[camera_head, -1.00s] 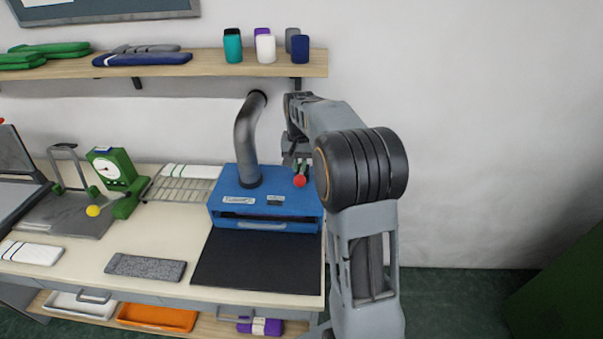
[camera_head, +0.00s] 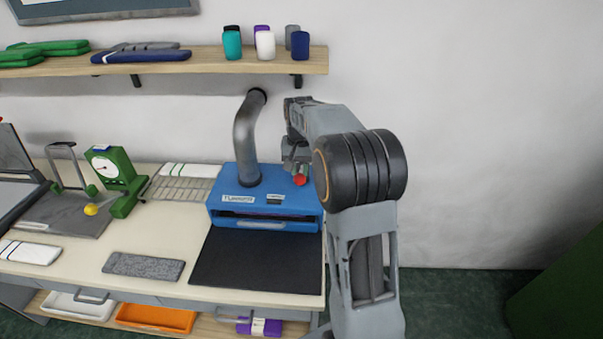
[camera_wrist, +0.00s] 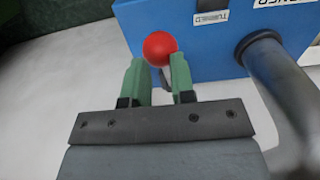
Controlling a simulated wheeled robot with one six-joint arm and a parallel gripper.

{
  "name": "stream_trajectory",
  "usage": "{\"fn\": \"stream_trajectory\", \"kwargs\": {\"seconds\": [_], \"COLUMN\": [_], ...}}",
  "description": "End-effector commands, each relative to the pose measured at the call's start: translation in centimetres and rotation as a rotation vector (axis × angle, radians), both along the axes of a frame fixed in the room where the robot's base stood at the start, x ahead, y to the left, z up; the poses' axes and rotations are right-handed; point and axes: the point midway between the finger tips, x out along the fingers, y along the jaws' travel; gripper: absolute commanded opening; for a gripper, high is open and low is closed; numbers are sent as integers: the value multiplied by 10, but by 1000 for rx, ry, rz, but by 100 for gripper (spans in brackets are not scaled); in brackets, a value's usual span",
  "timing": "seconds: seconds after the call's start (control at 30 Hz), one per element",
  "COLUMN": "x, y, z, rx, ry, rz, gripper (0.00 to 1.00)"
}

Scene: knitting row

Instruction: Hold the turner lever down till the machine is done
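The blue turner (camera_head: 221,193) stands on the bench with a grey pipe on top and a dark slot in its front. Its lever has a red ball knob (camera_head: 299,180) near the machine's right side. My gripper (camera_head: 298,166) is at the knob, partly hidden by my own arm. A thin stem shows between the fingers. Most of the lever is hidden.
A black mat (camera_head: 255,262) lies in front of the turner. A grey knitted piece (camera_head: 145,266), a wire rack (camera_head: 180,188) and a green dial device (camera_head: 117,175) are to the left. A shelf (camera_head: 205,63) with yarn runs above. Bare wall is right of my arm.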

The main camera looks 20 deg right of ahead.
Motion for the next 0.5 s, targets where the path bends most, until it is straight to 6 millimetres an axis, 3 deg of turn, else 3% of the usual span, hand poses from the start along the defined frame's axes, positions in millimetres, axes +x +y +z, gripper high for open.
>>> {"fn": "stream_trajectory", "kwargs": {"seconds": [0.5], "x": [0], "y": [0], "z": [-20], "rx": [0], "ry": [0], "rz": [0], "gripper": [23]}}
